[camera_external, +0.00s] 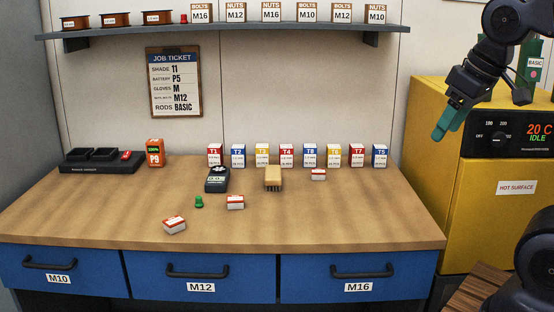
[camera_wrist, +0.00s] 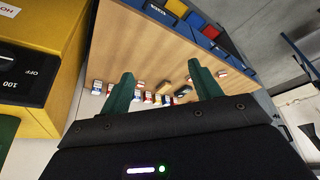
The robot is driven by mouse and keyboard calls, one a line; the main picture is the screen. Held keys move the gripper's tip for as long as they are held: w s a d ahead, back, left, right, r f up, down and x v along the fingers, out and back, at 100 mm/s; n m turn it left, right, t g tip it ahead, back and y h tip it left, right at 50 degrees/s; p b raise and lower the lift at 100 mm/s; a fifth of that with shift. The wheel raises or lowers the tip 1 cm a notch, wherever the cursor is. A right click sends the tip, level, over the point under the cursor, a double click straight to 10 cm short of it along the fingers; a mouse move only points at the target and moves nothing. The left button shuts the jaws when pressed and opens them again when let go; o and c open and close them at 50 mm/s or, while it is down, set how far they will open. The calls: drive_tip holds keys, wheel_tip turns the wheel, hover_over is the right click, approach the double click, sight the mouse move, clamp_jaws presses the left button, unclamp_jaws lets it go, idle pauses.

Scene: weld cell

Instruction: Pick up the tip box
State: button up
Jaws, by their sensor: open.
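Several small upright boxes marked with T and a number stand in a row at the back of the workbench, with red, blue or yellow tops; the leftmost, marked T1 (camera_external: 215,156), is red and white. Three small red-and-white boxes lie on the bench: one at the front left (camera_external: 174,225), one near the middle (camera_external: 235,203) and one at the back right (camera_external: 318,174). I cannot tell which is the tip box. My gripper (camera_external: 441,134) is open and empty, high to the right of the bench. Its green fingers also show in the wrist view (camera_wrist: 160,82), apart from everything.
A dark meter (camera_external: 217,179), a brush (camera_external: 273,178), a green piece (camera_external: 199,202) and an orange battery (camera_external: 155,153) are on the workbench (camera_external: 330,220). A black tray stands (camera_external: 100,166) at left. A yellow machine (camera_external: 425,150) is at right. A shelf (camera_external: 220,32) runs above.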

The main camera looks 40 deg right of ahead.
drive_tip(key=shift+o, duration=0.5)
drive_tip(key=shift+w, duration=0.1)
drive_tip(key=n+g+h, duration=0.1)
drive_tip(key=n+h, duration=0.2)
drive_tip(key=n, duration=2.5)
hover_over(235, 198)
drive_tip(key=s+a, duration=0.1)
wheel_tip(235, 198, down, 24)
drive_tip(key=shift+s+a, duration=0.1)
drive_tip(key=shift+s, duration=0.05)
drive_tip(key=shift+s+x, duration=0.1)
drive_tip(key=shift+x, duration=1.15)
drive_tip(key=shift+s+x, duration=0.15)
drive_tip(key=shift+x, duration=1.15)
drive_tip(key=shift+a+f, duration=0.1)
drive_tip(key=shift+a, duration=0.05)
drive_tip(key=c, duration=1.1)
